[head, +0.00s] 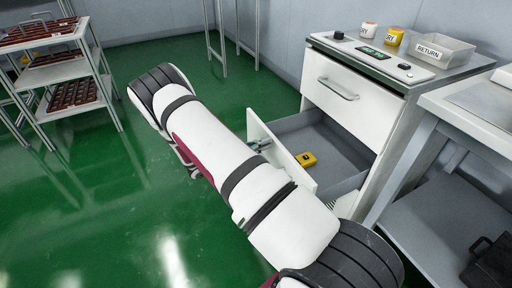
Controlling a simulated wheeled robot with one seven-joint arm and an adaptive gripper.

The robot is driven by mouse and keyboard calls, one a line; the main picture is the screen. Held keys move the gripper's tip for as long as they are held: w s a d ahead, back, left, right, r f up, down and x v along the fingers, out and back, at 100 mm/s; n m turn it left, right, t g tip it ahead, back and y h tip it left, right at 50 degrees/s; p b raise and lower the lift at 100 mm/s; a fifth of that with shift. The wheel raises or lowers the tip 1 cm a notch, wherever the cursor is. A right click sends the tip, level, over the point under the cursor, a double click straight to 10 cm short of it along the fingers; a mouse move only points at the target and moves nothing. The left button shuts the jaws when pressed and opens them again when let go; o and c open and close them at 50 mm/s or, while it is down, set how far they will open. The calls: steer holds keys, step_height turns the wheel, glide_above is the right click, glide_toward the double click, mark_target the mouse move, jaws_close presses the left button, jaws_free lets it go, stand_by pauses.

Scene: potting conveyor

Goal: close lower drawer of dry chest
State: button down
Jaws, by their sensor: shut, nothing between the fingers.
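The dry chest (333,122) is a white cabinet at the right of the head view. Its lower drawer (256,123) is pulled well out, showing a grey interior, with a yellow item (306,159) inside near the front panel. The upper drawer (340,95) is shut and has a silver bar handle. My arm crosses in front of the lower drawer and hides part of its front. Contact with the panel cannot be told.
On the chest top are a white jar (368,30), a yellow jar (393,37) and a bin marked RETURN (444,50). A grey table (465,112) stands close on the right. A tray rack (58,75) is at the left. Green floor is clear between.

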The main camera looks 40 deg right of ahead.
steer(key=shift+d, duration=0.15)
steer(key=x, duration=2.2)
steer(key=shift+s+d, duration=0.2)
steer(key=shift+s, duration=0.05)
